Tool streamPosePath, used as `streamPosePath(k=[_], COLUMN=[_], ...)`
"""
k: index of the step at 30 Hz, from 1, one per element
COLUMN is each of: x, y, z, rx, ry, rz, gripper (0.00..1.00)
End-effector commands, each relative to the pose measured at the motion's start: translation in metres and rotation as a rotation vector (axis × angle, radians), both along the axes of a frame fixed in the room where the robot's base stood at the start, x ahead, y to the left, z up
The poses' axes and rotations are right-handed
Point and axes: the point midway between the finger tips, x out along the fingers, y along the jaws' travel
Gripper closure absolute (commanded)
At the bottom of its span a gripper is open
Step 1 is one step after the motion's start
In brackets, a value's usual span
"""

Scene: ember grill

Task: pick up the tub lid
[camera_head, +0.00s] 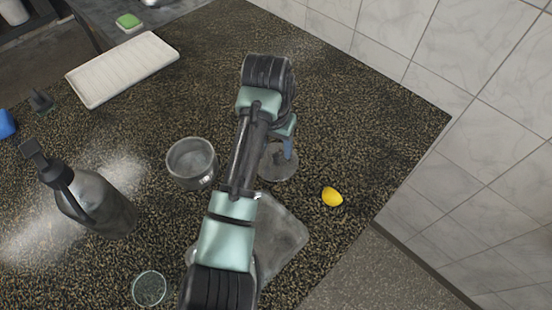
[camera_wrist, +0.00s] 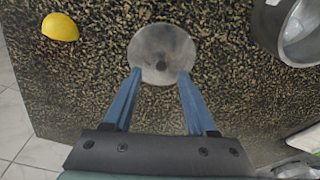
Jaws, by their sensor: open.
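The tub lid is a round, flat grey disc (camera_head: 279,170) lying on the dark speckled counter, partly hidden by my gripper in the head view. In the wrist view the lid (camera_wrist: 160,45) shows whole, with a small dark spot near its middle. My gripper (camera_wrist: 160,72) is open, with its two blue fingertips over the near part of the lid, one toward each side. It also shows in the head view (camera_head: 288,150), above the lid. Nothing is held between the fingers. I cannot tell whether they touch the lid. A round grey tub (camera_head: 192,160) stands open left of it.
A yellow lemon half (camera_head: 332,197) lies right of the lid. A grey square board (camera_head: 285,235) lies nearer, partly under my arm. A dark bottle (camera_head: 100,205), a glass (camera_head: 149,289) and a white tray (camera_head: 122,70) stand left. The counter beyond the lid is clear.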

Motion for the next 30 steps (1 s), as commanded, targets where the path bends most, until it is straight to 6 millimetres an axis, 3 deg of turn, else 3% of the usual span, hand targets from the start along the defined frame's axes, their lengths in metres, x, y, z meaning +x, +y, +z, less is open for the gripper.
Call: streamPosePath(k=[7,16,25,30], x=[0.004,0.005,0.005,0.005], y=[0.0,-0.001,-0.001,-0.001], z=[-0.035,-0.04,-0.039,-0.039], rx=[0.0,0.0,0.0,0.0], ry=[0.003,0.0,0.0,0.0], rz=[-0.001,-0.001,-0.001,-0.001], gripper=[0.43,0.43,0.97,1.0])
